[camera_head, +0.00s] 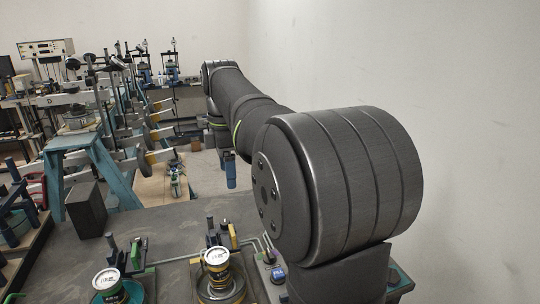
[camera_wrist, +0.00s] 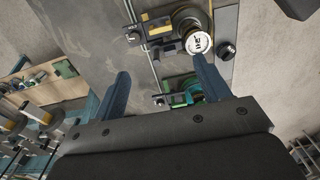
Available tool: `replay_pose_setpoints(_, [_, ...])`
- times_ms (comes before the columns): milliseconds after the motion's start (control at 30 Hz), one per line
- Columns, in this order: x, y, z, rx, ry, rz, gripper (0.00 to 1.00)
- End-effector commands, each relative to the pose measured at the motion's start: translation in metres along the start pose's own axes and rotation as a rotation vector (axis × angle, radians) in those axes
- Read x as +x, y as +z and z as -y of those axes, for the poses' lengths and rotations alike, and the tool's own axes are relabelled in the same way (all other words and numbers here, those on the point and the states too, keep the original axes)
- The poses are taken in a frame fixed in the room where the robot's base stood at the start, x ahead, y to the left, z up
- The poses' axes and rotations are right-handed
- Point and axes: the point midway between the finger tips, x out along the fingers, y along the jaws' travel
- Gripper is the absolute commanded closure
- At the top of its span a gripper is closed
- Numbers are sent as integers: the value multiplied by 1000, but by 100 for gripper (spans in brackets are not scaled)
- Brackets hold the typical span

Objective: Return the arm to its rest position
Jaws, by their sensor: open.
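My gripper (camera_wrist: 160,66) shows in the wrist view with its two blue fingers wide apart and nothing between them. The grey table top lies beyond the fingers. In the head view my dark arm reaches from the right foreground to the back, and a blue finger of my gripper (camera_head: 230,172) hangs down past the table's far edge. Most of the gripper is hidden behind the arm there.
A dark block (camera_head: 86,209) sits at the table's left. A blue trestle (camera_head: 88,165) and lever frames crowd the back left. A bare wall (camera_head: 400,60) rises at the right.

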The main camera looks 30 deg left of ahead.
Motion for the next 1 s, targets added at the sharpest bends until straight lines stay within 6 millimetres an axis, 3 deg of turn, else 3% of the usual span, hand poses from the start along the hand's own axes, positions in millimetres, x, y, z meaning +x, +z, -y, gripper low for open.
replay_pose_setpoints(233, [4, 0, 0, 0, -1, 0, 31])
replay_pose_setpoints(367, [18, 0, 0, 0, -2, 0, 31])
replay_pose_setpoints(1000, [141, 0, 0, 0, -2, 0, 31])
